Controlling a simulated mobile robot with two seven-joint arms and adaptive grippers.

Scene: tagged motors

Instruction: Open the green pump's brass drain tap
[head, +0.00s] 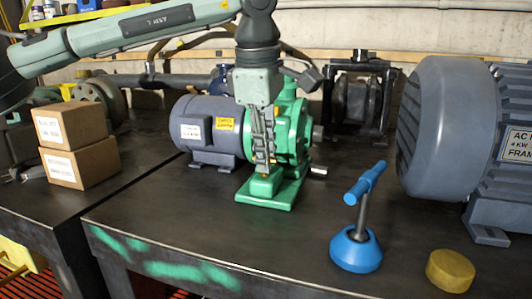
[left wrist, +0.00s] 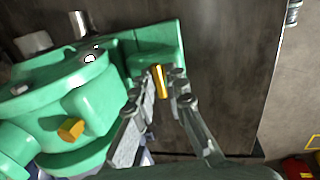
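The green pump (head: 288,135) stands on the dark bench, joined to a grey-blue motor (head: 205,130). My left gripper (head: 268,165) points down in front of the pump, over its green foot. In the left wrist view, a brass drain tap (left wrist: 158,80) sits low by the pump's green base, between the two fingertips of my left gripper (left wrist: 164,88). The fingers are close on both sides of it. Whether they touch it I cannot tell. A second brass piece (left wrist: 70,129) sticks out of the pump body. My right gripper is not in view.
A blue tool (head: 357,247) with a T-handle stands on the bench, near a yellow round block (head: 450,270). A large grey motor (head: 445,130) stands at right. Two cardboard boxes (head: 78,145) stack at left. Bare bench lies in front of the pump.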

